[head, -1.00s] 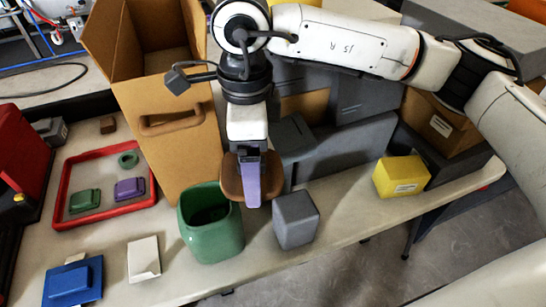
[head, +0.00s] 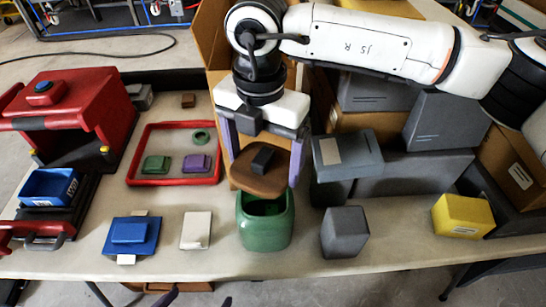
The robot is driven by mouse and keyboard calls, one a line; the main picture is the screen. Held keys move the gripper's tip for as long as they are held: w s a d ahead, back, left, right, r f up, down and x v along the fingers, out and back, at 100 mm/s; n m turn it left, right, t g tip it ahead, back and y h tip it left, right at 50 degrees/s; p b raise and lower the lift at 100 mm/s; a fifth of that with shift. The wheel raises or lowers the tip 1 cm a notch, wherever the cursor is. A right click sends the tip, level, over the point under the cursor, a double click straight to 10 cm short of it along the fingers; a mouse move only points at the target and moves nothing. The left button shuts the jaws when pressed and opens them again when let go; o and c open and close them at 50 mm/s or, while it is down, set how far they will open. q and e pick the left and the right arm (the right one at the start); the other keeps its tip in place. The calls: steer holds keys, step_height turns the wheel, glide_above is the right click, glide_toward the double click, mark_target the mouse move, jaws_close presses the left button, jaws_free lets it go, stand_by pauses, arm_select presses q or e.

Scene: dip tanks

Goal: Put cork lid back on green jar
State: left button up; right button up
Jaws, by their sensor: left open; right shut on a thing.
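The green jar (head: 264,229) stands upright on the table near its front edge. Its mouth is open and part of its dark inside shows. The brown cork lid (head: 250,181), with a dark knob (head: 262,160), is above the jar's back rim and hides part of the mouth. My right gripper (head: 264,166) comes down from above with its purple fingers on either side of the lid, and is shut on it. I cannot tell how large the gap between lid and jar is. My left gripper (head: 196,300) is open and empty at the bottom edge, mostly out of view.
A grey block (head: 344,233) stands close right of the jar, a white card (head: 196,231) and blue lid (head: 130,236) to its left. A red tray (head: 174,182) lies behind left. Grey boxes (head: 347,157) and a yellow box (head: 463,216) stand right.

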steer(key=shift+f+b, duration=0.75)
steer(key=shift+f, duration=1.15)
step_height(320, 180, down, 3)
steer(key=shift+r+b, duration=0.15)
steer(key=shift+b, duration=0.95)
steer(key=shift+a+b, duration=0.1)
steer(key=shift+b, duration=0.45)
steer(key=shift+b, duration=0.7)
stand_by(0.5)
steer(key=o, duration=1)
